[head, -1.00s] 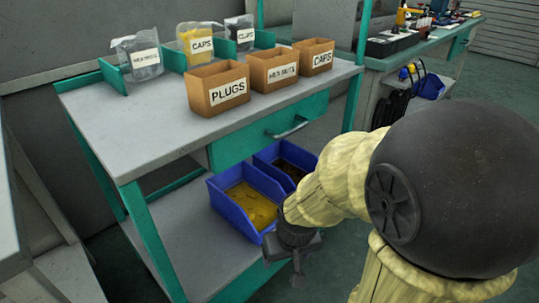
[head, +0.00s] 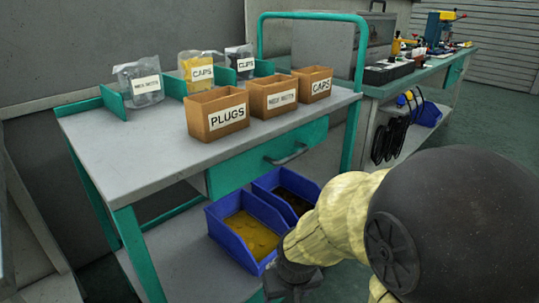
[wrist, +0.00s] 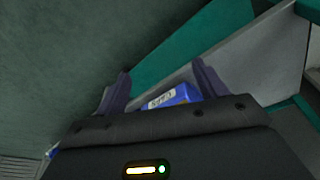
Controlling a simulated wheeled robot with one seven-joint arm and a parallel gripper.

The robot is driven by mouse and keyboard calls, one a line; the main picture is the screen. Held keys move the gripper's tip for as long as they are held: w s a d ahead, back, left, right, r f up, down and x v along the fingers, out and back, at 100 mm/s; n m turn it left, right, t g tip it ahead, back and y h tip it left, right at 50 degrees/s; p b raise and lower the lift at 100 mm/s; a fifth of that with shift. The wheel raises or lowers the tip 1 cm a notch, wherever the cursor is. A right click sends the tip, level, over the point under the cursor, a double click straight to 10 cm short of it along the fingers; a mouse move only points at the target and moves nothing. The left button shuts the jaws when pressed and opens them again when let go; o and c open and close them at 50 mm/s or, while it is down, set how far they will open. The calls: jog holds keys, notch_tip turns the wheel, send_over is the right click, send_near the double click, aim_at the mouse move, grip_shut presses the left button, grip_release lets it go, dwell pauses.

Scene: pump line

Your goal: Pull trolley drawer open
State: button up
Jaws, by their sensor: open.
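The trolley (head: 140,150) has a grey top and teal frame. Its teal drawer (head: 240,172) sits under the top, with its front close under the edge, and looks closed. A grey bar handle (head: 287,155) is on the drawer front. My gripper (head: 290,290) is low in front of the trolley, below the drawer and apart from the handle. Its fingertips are hard to make out there. In the wrist view my gripper (wrist: 161,72) is open, its two dark fingers spread with nothing held. A blue bin with a label (wrist: 170,97) shows beyond them; the handle is not visible there.
Boxes labelled PLUGS (head: 216,116) and CAPS (head: 312,86), with another between, stand on the trolley top. Blue bins (head: 245,225) sit on the lower shelf beside my gripper. A workbench (head: 400,75) stands behind right. Floor is clear at right.

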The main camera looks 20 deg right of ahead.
jog(key=shift+r, duration=0.2)
jog(key=c, duration=0.3)
jog(key=p+v, duration=0.2)
jog(key=p, duration=0.1)
jog(key=shift+w+r, duration=0.2)
jog(key=shift+r, duration=0.2)
jog(key=c, duration=0.7)
jog(key=w+p+v, duration=0.1)
jog(key=p+v, duration=0.4)
jog(key=w+p+v, duration=0.1)
jog(key=p+v, duration=0.4)
jog(key=w+p+v, duration=0.1)
jog(key=p+v, duration=0.4)
jog(key=p, duration=0.1)
jog(key=shift+w+r, duration=0.2)
jog(key=shift+r, duration=0.35)
